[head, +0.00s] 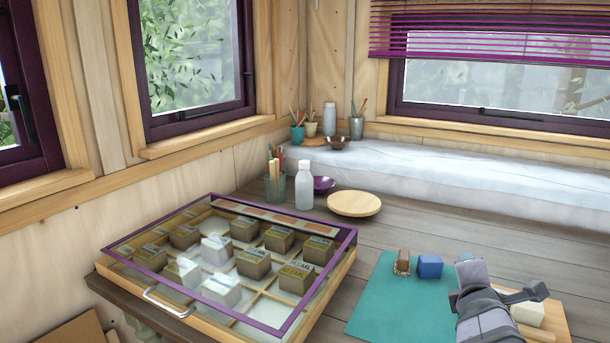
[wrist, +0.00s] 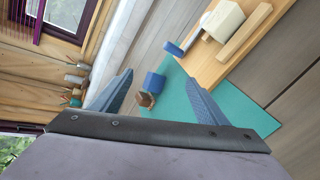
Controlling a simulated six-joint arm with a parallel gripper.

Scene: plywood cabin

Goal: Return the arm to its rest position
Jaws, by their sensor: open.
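My gripper (wrist: 160,76) shows in the wrist view with its two blue fingers spread wide and nothing between them. In the head view my arm reaches in at the bottom right, over the right part of the teal mat (head: 385,300); the fingertips there are hard to make out. On the mat stand a blue block (head: 430,267) and a small brown piece (head: 402,263), close together. In the wrist view the blue block (wrist: 154,83) and the brown piece (wrist: 146,100) lie beyond the fingers, apart from them.
A wooden board (head: 556,323) with a cream block (head: 528,312) lies at right, partly hidden by my arm. A purple-framed display case (head: 347,268) holds several boxes.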

